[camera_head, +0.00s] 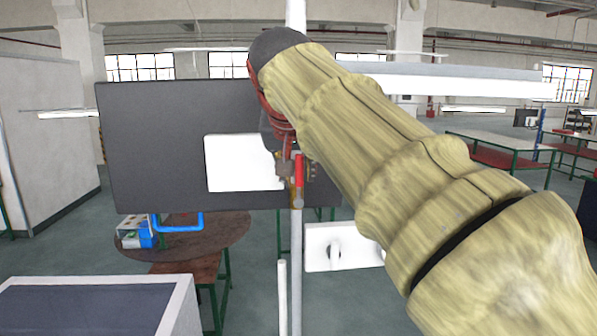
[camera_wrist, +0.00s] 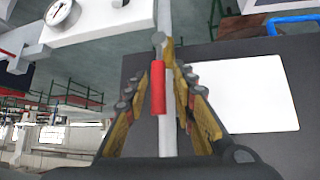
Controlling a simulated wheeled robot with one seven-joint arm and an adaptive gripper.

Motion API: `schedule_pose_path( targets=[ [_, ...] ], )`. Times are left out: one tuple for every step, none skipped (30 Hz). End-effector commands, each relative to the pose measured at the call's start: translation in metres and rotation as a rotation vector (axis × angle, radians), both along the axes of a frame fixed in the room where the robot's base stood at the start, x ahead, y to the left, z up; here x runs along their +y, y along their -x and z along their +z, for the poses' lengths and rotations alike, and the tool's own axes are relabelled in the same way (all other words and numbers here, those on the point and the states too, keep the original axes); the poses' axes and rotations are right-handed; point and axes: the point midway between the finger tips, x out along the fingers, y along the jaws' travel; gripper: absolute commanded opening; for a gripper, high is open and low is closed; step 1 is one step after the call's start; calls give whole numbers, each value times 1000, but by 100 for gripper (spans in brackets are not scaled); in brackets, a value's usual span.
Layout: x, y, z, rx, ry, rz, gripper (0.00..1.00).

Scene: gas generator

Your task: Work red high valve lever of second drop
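The red valve lever (camera_head: 299,170) stands upright beside a brass-coloured valve (camera_head: 297,196) on a thin grey vertical pipe (camera_head: 296,250). In the wrist view the red lever (camera_wrist: 158,88) lies between the two fingers of my gripper (camera_wrist: 160,84). The fingers are spread, with a gap to the left finger; the right finger looks closer to the lever, and I cannot tell if it touches. In the head view my gripper (camera_head: 284,150) is at the lever, partly hidden by the lever and valve. My arm in its yellowish sleeve comes in from the lower right.
A dark panel with a white plate (camera_head: 240,163) stands behind the pipe. A white box with a round gauge (camera_wrist: 60,14) shows at upper left in the wrist view. A round brown table (camera_head: 190,238) with a blue handle-like item (camera_head: 178,222) stands at left.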

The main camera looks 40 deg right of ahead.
Motion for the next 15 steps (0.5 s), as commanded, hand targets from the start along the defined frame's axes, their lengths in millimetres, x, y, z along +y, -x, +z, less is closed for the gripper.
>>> schedule_pose_path(
  targets=[
    [0,0,1,-2,0,0,31],
    [0,0,1,-2,0,0,31],
    [0,0,1,-2,0,0,31],
    [0,0,1,-3,1,0,31],
    [0,0,2,-3,1,0,31],
    [0,0,2,-4,1,1,31],
    [0,0,2,-4,0,0,31],
    [0,0,2,-5,1,0,31],
    [0,0,2,-5,1,0,31],
    [1,1,3,-5,1,0,31],
    [1,1,3,-6,2,0,31],
    [2,2,5,-6,1,1,31],
    [4,3,7,-7,2,2,31],
    [5,4,9,-7,2,2,31],
    [8,7,13,-7,1,3,31]
  ],
)
